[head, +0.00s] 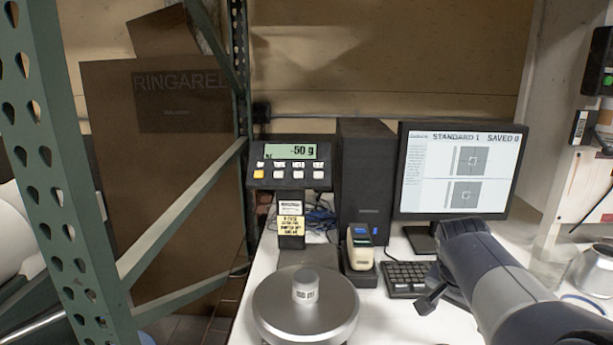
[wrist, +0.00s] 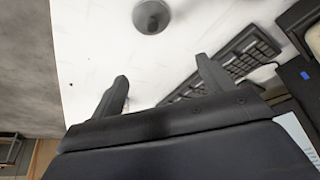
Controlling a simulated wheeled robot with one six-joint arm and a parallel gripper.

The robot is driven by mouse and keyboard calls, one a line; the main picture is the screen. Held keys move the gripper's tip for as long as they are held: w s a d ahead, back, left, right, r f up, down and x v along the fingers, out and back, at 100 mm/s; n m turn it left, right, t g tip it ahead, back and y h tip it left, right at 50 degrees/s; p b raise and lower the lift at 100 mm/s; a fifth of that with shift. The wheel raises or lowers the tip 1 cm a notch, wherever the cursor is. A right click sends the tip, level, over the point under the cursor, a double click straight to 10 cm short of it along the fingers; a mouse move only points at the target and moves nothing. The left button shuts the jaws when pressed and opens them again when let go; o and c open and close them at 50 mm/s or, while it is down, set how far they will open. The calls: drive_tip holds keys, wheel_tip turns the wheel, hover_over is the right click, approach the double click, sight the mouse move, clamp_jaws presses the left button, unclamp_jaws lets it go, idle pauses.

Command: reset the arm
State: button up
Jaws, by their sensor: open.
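My arm (head: 497,287) reaches in from the lower right in the head view, over the white bench to the right of the scale. The keyboard (wrist: 232,62) lies just beyond the right finger. In the head view most of the gripper is hidden by the arm; a dark part of it shows beside the keyboard (head: 408,278).
A scale pan (head: 290,325) bears a small white labelled container (head: 305,283); its display (head: 290,152) reads -50 g. A handheld device (head: 361,250) stands in a dock. A monitor (head: 463,172) and dark tower (head: 365,180) stand behind.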

drive_tip(key=w+a+r+n+y+p, duration=0.1)
drive_tip(key=w+a+r+n+p, duration=0.3)
drive_tip(key=a, duration=0.6)
drive_tip(key=w+a+r+n+t+y+p, duration=0.1)
drive_tip(key=a+r+n+y+p, duration=0.1)
drive_tip(key=a+r+n, duration=0.5)
drive_tip(key=w+a+r+n+y+p, duration=0.1)
drive_tip(key=w+a+r+p, duration=0.25)
drive_tip(key=a, duration=0.85)
drive_tip(key=f, duration=0.6)
drive_tip(key=s+f+p, duration=0.1)
drive_tip(key=f, duration=0.2)
drive_tip(key=shift+d+f, duration=0.1)
drive_tip(key=shift+f, duration=0.25)
drive_tip(key=shift+s+r, duration=0.1)
drive_tip(key=shift+r, duration=0.5)
drive_tip(key=shift+d, duration=0.1)
